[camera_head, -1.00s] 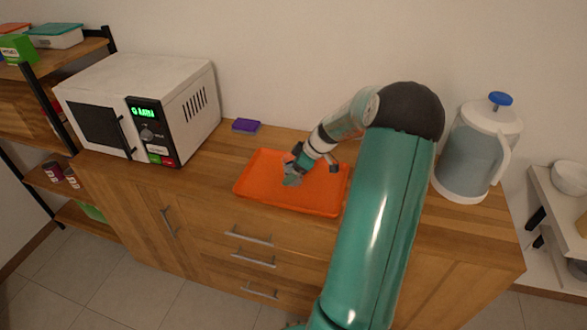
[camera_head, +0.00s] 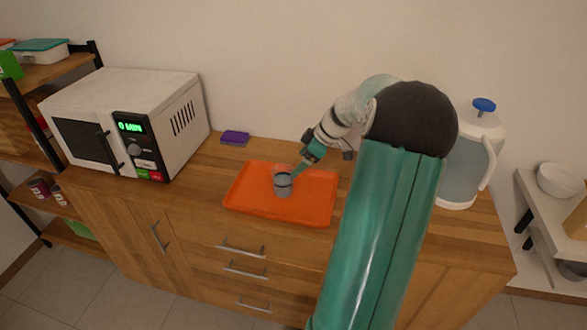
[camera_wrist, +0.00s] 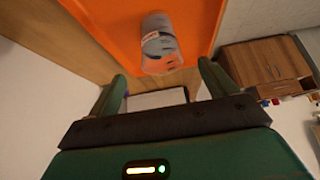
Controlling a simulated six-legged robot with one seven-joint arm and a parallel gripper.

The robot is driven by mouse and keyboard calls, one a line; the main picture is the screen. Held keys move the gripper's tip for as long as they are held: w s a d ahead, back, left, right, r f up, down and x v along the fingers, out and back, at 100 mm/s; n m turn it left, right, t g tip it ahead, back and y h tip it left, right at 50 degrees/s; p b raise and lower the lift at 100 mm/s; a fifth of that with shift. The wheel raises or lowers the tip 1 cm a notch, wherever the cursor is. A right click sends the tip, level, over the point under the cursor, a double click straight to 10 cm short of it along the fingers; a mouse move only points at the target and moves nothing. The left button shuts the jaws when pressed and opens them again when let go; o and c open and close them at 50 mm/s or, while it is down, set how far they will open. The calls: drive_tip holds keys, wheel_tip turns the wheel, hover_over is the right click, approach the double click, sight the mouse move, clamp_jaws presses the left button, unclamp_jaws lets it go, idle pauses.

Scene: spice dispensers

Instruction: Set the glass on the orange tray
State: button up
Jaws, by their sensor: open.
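The glass (camera_head: 283,182), a small clear tumbler with a dark band and greyish contents, stands upright on the orange tray (camera_head: 250,202) near its middle. The tray lies on the wooden cabinet top. My gripper (camera_head: 298,168) is at the upper right of the glass in the head view, angled down towards it. In the wrist view the glass (camera_wrist: 160,45) is on the orange tray (camera_wrist: 100,22), beyond the two green fingers of my gripper (camera_wrist: 160,80). The fingers are apart, and nothing is between them.
A white microwave (camera_head: 125,120) stands at the left of the cabinet top. A purple sponge-like block (camera_head: 235,137) lies behind the tray. A white pitcher with a blue knob (camera_head: 468,165) stands to the right, partly behind my arm. A bowl (camera_head: 560,180) is on the right shelf.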

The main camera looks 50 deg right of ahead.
drive_tip(key=w+a+r+m+g+h, duration=0.1)
drive_tip(key=a+r, duration=0.4)
drive_tip(key=a, duration=0.7)
drive_tip(key=a+r+m+g+h, duration=0.1)
drive_tip(key=a+r, duration=0.4)
drive_tip(key=a, duration=0.8)
drive_tip(key=s+a+r+m+t+h, duration=0.1)
drive_tip(key=s+a+r+m, duration=0.1)
drive_tip(key=s+a, duration=1.1)
drive_tip(key=a+m, duration=0.1)
drive_tip(key=a, duration=0.3)
drive_tip(key=shift+s+r+t, duration=0.25)
drive_tip(key=shift+r+t, duration=0.05)
drive_tip(key=shift+t, duration=0.1)
